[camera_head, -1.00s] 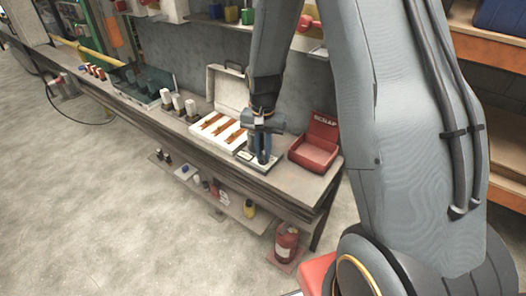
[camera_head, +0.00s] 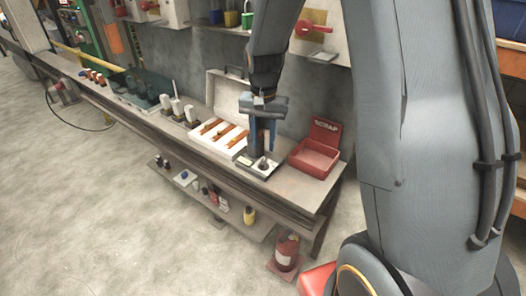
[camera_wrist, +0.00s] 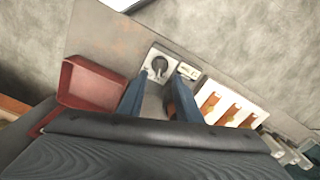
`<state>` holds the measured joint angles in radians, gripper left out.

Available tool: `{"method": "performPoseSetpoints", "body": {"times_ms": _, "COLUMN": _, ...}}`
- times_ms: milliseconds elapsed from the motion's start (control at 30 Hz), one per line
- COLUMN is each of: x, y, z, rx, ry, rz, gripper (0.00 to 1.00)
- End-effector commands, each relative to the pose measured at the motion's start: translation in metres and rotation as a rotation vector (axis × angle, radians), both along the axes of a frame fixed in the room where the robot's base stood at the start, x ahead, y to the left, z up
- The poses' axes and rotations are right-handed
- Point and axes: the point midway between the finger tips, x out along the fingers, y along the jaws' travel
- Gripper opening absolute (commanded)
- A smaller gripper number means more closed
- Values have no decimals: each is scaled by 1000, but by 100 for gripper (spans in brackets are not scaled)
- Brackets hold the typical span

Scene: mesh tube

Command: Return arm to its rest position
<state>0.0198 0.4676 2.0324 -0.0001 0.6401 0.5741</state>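My gripper (camera_head: 262,146) is above the workbench, over a small pale device (camera_head: 261,167) with a dark upright part. Its two blue fingers are spread apart. In the wrist view my gripper (camera_wrist: 157,88) shows the fingers on either side of a gap, with the device (camera_wrist: 158,65) just beyond the tips. Something pale and brownish shows low between the fingers; I cannot tell what it is. My arm reaches down from the top of the head view, with its elbow bent.
An open red scrap box (camera_head: 317,152) stands right of the device. A white case (camera_head: 208,140) with orange-brown pieces lies to the left. The workbench (camera_head: 290,190) runs along the wall, with a lower shelf.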

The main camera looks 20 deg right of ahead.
Motion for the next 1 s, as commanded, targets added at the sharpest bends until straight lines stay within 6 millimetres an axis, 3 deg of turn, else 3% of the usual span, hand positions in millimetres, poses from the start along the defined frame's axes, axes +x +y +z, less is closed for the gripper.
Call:
{"method": "performPoseSetpoints", "body": {"times_ms": 200, "x": 0, "y": 0, "z": 13, "rx": 0, "ry": 0, "rz": 0, "gripper": 31}}
{"method": "performPoseSetpoints", "body": {"times_ms": 667, "x": 0, "y": 0, "z": 14, "rx": 0, "ry": 0, "rz": 0, "gripper": 31}}
{"method": "performPoseSetpoints", "body": {"times_ms": 833, "x": -32, "y": 2, "z": 24, "rx": -1, "ry": -19, "rz": 106, "gripper": 31}}
{"method": "performPoseSetpoints", "body": {"times_ms": 1000, "x": -94, "y": 6, "z": 35, "rx": -9, "ry": -53, "rz": 316, "gripper": 31}}
